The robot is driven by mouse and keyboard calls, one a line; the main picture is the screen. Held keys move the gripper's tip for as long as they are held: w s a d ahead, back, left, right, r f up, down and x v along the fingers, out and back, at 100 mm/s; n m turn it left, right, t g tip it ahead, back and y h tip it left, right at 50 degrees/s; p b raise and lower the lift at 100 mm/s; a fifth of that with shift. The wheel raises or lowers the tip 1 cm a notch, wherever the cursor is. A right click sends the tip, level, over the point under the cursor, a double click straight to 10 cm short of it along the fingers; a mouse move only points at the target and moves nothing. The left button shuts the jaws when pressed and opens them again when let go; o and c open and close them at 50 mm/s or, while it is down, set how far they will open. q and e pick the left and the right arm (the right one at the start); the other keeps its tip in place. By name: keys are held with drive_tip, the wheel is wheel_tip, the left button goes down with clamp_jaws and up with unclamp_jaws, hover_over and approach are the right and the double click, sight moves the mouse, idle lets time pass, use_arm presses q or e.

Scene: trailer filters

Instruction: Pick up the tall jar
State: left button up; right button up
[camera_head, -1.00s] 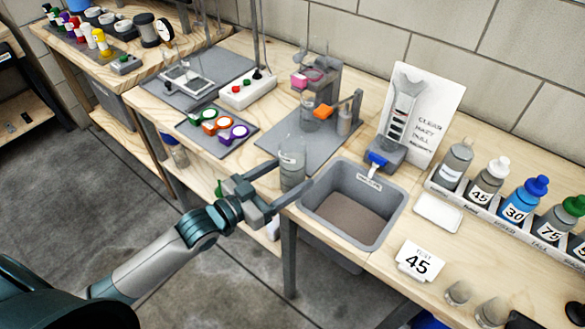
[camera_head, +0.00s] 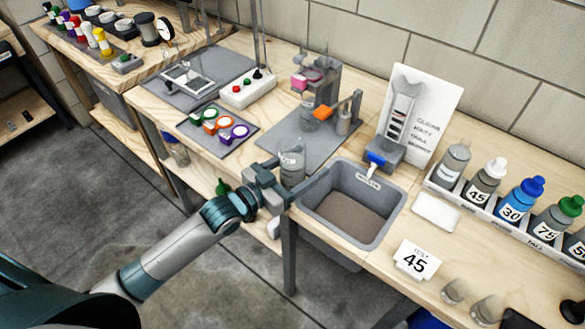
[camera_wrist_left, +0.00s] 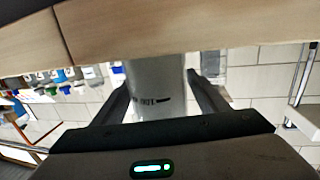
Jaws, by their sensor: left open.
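The tall jar (camera_head: 292,163) is a clear, greyish cylinder with a small label. It stands upright at the front edge of the bench, left of the sink. My left gripper (camera_head: 290,182) is open at the jar, coming from the front, with its fingers on either side of it. In the left wrist view the jar (camera_wrist_left: 155,88) stands between the two fingers, with dark lettering on it. Gaps show beside it; I cannot tell whether either finger touches. The jar's lower part is partly hidden by the gripper. My right gripper is not in view.
The grey sink (camera_head: 350,205) is just right of the jar. A grey mat (camera_head: 270,145) with a stand lies behind it. A tray of coloured rings (camera_head: 217,130) lies to the left. A rack of bottles (camera_head: 470,200) and a "45" card (camera_head: 415,260) are to the right.

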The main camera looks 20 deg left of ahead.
use_arm(q)
drive_tip(key=shift+c, duration=0.3)
drive_tip(key=c, duration=1.3)
drive_tip(key=shift+r, duration=0.35)
drive_tip(key=shift+s+d+r+b, duration=0.1)
drive_tip(key=shift+s+d+r, duration=0.5)
drive_tip(key=shift+d+r, duration=1.2)
drive_tip(key=shift+s+d+r+b, duration=0.15)
drive_tip(key=shift+s+d+r, duration=0.4)
drive_tip(key=shift+d+r, duration=1.2)
drive_tip(key=shift+s+d+r+b, duration=0.1)
drive_tip(key=shift+s+d+r, duration=0.5)
drive_tip(key=shift+d+r, duration=1.2)
drive_tip(key=shift+d+f, duration=0.15)
drive_tip(key=shift+d, duration=0.05)
